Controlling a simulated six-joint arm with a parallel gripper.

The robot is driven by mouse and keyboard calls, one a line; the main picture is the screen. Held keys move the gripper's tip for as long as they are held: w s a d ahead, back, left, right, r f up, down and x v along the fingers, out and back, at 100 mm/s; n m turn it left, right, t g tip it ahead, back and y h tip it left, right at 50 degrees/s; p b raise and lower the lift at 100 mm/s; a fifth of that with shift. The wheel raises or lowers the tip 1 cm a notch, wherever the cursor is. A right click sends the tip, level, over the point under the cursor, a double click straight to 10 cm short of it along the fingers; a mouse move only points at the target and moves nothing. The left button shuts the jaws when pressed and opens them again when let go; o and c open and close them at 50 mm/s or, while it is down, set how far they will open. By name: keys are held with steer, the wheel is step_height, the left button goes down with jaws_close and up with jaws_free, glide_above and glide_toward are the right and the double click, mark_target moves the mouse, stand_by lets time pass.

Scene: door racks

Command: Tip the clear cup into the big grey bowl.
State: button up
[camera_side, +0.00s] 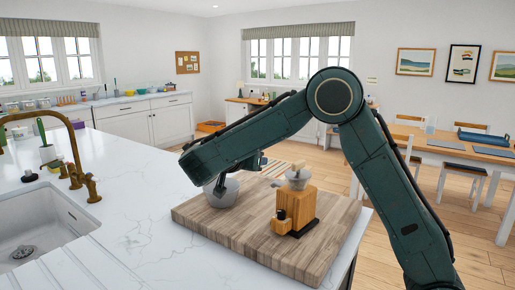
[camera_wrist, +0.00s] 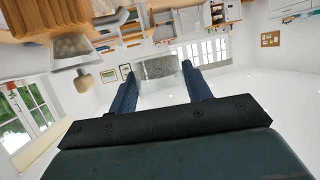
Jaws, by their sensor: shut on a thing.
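The clear cup (camera_wrist: 161,90) is between my gripper's two fingers (camera_wrist: 164,88) in the wrist view, which shows the room upside down. My gripper is shut on it. Speckled grey contents (camera_wrist: 158,68) sit at the cup's lower end, and the cup looks roughly upright. In the side view, the big grey bowl (camera_side: 229,196) stands on the far left part of the wooden board. The cup cannot be made out clearly there.
A wooden grinder (camera_side: 296,205) with a clear hopper stands on the board (camera_side: 262,245), right of the bowl; it also shows in the wrist view (camera_wrist: 45,20). A sink with a brass tap (camera_side: 75,172) is at the left. The white counter (camera_side: 140,190) between is clear.

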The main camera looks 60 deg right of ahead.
steer(key=w+f, duration=0.3)
steer(key=w, duration=0.5)
steer(key=w+f, duration=0.4)
steer(key=w, duration=0.4)
steer(key=shift+w+d+f+y, duration=0.15)
steer(key=shift+w+f+y, duration=0.15)
steer(key=shift+w, duration=0.1)
steer(key=shift+r+m+y, duration=0.15)
steer(key=shift+m+y, duration=0.15)
steer(key=shift+m, duration=0.1)
steer(key=d+m+t+y, duration=0.1)
steer(key=m+t+y, duration=0.2)
steer(key=y, duration=0.2)
steer(key=s+d+m+t+y, duration=0.1)
steer(key=m+t+y, duration=0.2)
steer(key=y, duration=0.3)
steer(key=s+d+m+t+y, duration=0.1)
steer(key=m+t+y, duration=0.2)
steer(key=y, duration=0.3)
steer(key=shift+s+d+t, duration=0.1)
steer(key=shift+d+t, duration=0.3)
steer(key=shift+t, duration=0.5)
stand_by(0.4)
